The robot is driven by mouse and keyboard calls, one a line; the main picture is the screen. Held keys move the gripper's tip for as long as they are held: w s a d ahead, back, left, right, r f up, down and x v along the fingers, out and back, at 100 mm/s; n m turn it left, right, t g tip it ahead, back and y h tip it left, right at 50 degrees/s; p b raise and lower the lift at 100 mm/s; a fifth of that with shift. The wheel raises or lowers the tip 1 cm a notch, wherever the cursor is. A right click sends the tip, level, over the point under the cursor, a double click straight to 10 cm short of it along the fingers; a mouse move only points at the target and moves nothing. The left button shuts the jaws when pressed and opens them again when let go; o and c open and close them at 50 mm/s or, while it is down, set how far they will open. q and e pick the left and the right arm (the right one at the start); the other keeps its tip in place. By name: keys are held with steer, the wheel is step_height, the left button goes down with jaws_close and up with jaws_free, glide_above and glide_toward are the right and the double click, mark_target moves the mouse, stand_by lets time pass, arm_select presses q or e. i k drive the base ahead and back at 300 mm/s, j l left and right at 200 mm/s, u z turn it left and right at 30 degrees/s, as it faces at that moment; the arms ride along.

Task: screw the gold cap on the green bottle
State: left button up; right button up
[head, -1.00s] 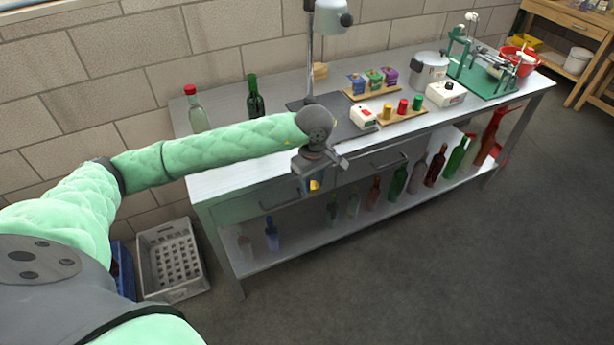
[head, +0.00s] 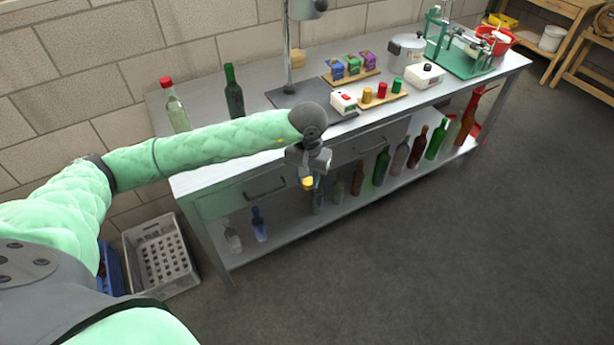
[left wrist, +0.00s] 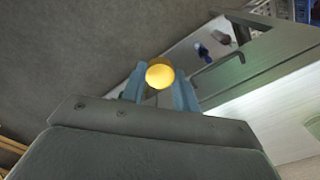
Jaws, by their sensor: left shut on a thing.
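The dark green bottle (head: 234,98) stands upright on the bench top, left of the lamp post; its mouth looks bare. My left gripper (head: 307,180) is shut on the gold cap (head: 308,184), in front of the bench's front edge and right of the bottle, well apart from it. In the left wrist view the gold cap (left wrist: 160,75) sits between the two blue-grey fingers (left wrist: 158,92). My right gripper is not in view.
A clear bottle with a red top (head: 177,108) stands left of the green bottle. A wooden strip (head: 385,98) holds gold, red and green pieces, beside a white box (head: 344,101). The lamp post (head: 288,60) rises behind my arm. Several bottles stand on the lower shelf (head: 290,228).

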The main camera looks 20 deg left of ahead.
mark_target(234, 96)
steer(key=k+j+u, duration=0.15)
steer(key=j, duration=0.3)
steer(key=j+u, duration=0.15)
steer(key=j, duration=0.35)
steer(key=k+j+u, duration=0.15)
steer(key=j, duration=0.35)
